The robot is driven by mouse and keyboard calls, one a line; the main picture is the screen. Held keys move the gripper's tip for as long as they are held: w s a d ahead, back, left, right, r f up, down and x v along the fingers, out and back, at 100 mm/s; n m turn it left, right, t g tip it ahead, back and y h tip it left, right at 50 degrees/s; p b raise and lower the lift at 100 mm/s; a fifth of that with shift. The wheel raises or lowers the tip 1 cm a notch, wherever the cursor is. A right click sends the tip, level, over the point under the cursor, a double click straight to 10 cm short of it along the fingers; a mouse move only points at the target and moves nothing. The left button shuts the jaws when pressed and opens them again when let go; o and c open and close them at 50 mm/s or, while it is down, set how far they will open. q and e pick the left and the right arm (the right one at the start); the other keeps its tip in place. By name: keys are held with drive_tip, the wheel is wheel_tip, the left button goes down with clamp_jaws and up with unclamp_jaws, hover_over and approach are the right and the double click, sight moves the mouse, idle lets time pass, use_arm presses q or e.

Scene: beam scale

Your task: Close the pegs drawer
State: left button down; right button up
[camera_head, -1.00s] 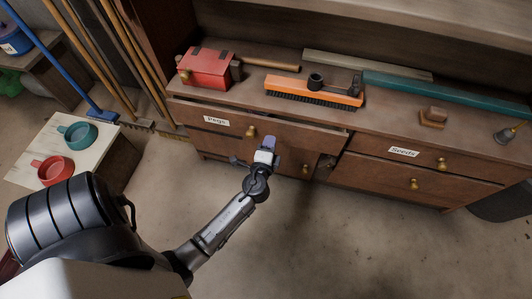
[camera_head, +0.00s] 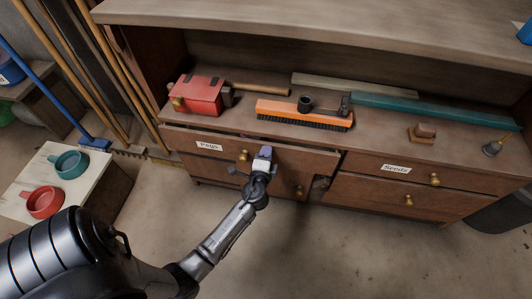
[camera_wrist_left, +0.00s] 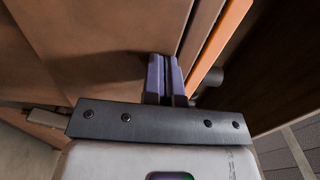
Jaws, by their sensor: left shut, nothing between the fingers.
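The pegs drawer (camera_head: 300,158) is a wide brown wooden front with a white "Pegs" label and a brass knob (camera_head: 243,155). It stands out a little from the cabinet, with a dark gap along its top edge. My left gripper (camera_head: 265,152) is shut and empty, with its fingertips at the drawer front just right of the knob. In the left wrist view its purple fingers (camera_wrist_left: 165,78) are together against or very near a brown wooden panel; I cannot tell if they touch. My right gripper is not in view.
The seeds drawer (camera_head: 370,170) is at the right, flush with the cabinet. On the cabinet top lie a red box (camera_head: 198,97), an orange brush (camera_head: 300,113) and a teal bar (camera_head: 430,110). A low table (camera_head: 85,195) with two mugs stands at the left.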

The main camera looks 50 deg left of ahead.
use_arm(q)
drive_tip(key=x, duration=0.3)
drive_tip(key=shift+w+a+b, duration=0.25)
drive_tip(key=shift+w+b, duration=0.05)
drive_tip(key=shift+s+d, duration=0.1)
approach(268, 144)
drive_tip(key=shift+s+d+f, duration=0.3)
drive_tip(key=shift+s+d, duration=0.2)
drive_tip(key=shift+s, duration=0.1)
drive_tip(key=shift+s+d+f, duration=0.35)
drive_tip(key=shift+s+d, duration=0.15)
drive_tip(key=shift+s, duration=0.1)
